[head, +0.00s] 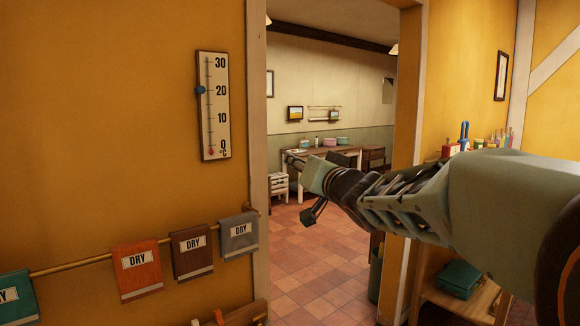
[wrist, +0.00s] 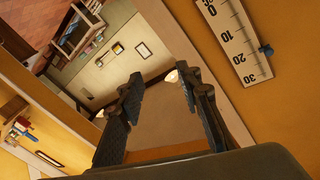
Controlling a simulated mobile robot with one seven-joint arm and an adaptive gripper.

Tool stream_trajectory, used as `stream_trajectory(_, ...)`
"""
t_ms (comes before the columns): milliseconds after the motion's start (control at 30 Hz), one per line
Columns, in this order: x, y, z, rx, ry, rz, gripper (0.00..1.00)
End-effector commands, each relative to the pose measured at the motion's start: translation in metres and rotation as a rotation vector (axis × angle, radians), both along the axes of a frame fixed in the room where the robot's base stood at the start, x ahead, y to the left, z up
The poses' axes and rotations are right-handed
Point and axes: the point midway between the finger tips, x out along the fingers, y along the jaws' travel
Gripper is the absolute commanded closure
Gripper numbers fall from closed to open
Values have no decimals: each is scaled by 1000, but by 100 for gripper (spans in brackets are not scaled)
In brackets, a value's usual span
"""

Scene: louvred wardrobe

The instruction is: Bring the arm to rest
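My arm (head: 400,205) reaches in from the right edge of the head view, stretched leftward in front of a doorway. Its far end (head: 322,180) is held in the air, apart from the walls. In the wrist view my gripper (wrist: 162,80) is open, its two dark fingers well apart. Nothing is between them; only the room behind shows through the gap.
A thermometer board (head: 214,105) with a blue marker hangs on the yellow wall at left. Below it, several towels (head: 137,270) hang on a brass rail. A shelf (head: 462,296) with a green box (head: 459,279) stands right of the doorway. The tiled floor (head: 320,265) beyond is mostly clear.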

Motion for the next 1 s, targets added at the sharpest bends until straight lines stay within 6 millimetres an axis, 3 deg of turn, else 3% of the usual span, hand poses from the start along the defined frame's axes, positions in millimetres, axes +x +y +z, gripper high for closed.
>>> stream_trajectory(267, -1, 0, 3, 0, -2, 4, 68)
stream_trajectory(400, -12, 1, 21, -7, -17, 30, 68)
stream_trajectory(567, -41, -60, 1, -57, 111, -140, 68)
stream_trajectory(667, -74, -90, -21, -111, 229, -220, 68)
stream_trajectory(800, -139, -114, -60, -209, 429, -272, 68)
stream_trajectory(1000, -252, -113, -120, -371, 727, -223, 68)
